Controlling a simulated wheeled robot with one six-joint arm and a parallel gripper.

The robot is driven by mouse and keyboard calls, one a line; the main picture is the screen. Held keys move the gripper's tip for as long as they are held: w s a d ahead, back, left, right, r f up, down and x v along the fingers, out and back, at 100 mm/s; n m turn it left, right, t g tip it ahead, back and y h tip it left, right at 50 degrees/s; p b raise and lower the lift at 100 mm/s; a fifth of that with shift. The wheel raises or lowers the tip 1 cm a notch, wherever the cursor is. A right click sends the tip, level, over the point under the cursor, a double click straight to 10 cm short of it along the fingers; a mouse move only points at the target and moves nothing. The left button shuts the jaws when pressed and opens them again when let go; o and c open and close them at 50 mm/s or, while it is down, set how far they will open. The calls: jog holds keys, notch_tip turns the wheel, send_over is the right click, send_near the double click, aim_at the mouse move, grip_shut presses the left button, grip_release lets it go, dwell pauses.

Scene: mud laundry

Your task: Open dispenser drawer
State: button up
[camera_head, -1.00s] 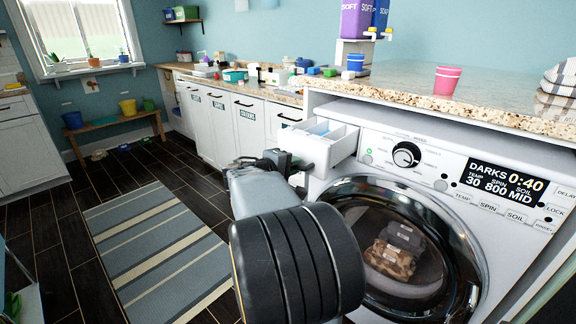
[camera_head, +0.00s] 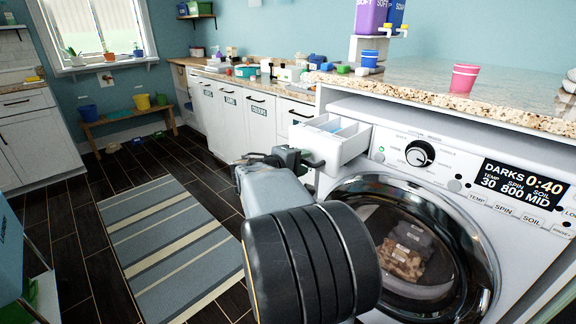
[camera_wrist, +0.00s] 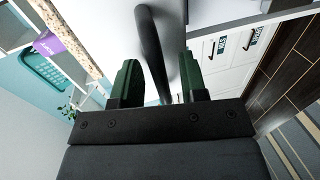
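The white dispenser drawer (camera_head: 345,148) is pulled out from the upper left of the washing machine (camera_head: 395,172) in the head view. Its top shows compartments, with blue in one. My gripper (camera_head: 298,159) is at the drawer's front, by its dark handle (camera_head: 314,163). In the wrist view, the dark bar handle (camera_wrist: 151,45) runs between the two green fingers of my gripper (camera_wrist: 158,80). The fingers are apart, with a visible gap at the right finger. Contact at the left finger is unclear.
The washer's round door (camera_head: 420,240) is shut with laundry inside. A granite counter (camera_head: 420,80) above holds a pink cup (camera_head: 463,79) and detergent dispensers (camera_head: 375,18). A striped rug (camera_head: 165,230) lies on open floor to the left.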

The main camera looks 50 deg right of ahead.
jog(key=p+v, duration=0.1)
jog(key=v, duration=1.2)
jog(key=shift+p, duration=0.3)
jog(key=s+a+r+t+y+p, duration=0.1)
jog(key=a+r+y+p, duration=0.2)
jog(key=a+y+p, duration=0.2)
jog(key=s+a+r+t+y+p, duration=0.1)
jog(key=a+r+t+y+p, duration=0.1)
jog(key=a+y+p, duration=0.3)
jog(key=s+a+r+n+t+y+p, duration=0.1)
jog(key=a+r+y+p, duration=0.3)
jog(key=a+p, duration=0.8)
jog(key=shift+s+t+y+p, duration=0.3)
jog(key=shift+s+y+p, duration=0.05)
jog(key=shift+y+p, duration=0.5)
